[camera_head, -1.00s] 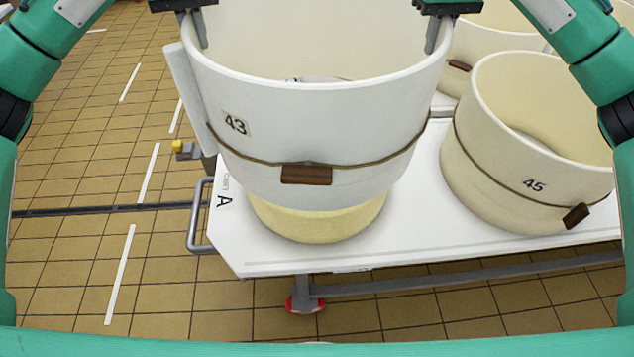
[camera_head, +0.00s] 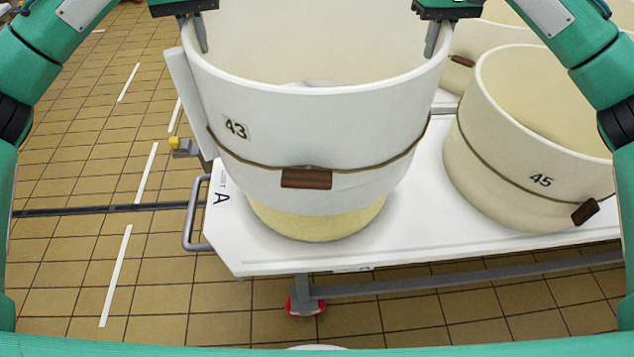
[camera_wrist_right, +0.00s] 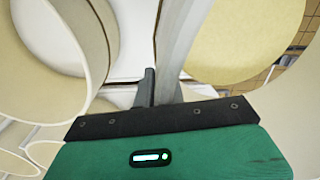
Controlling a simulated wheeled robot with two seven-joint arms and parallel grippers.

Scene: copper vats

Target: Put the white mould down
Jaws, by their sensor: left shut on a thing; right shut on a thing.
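The white mould (camera_head: 300,130), marked 43, is a wide open-topped tub with a cord and brown block around it. It is roughly upright over a pale yellow round block (camera_head: 320,226), whose lower part shows beneath the mould's bottom edge. The block rests on the white trolley top (camera_head: 420,235). My left gripper (camera_head: 203,36) is shut on the mould's left rim. My right gripper (camera_head: 432,38) is shut on its right rim; its fingers (camera_wrist_right: 160,85) also show in the right wrist view. How far the block reaches up inside the mould is hidden.
A cream mould (camera_head: 515,155) marked 45 stands close on the right, with another cream mould (camera_head: 463,85) behind it. A grey trolley handle (camera_head: 192,215) sticks out at the left. Tiled floor (camera_head: 70,260) is clear on the left.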

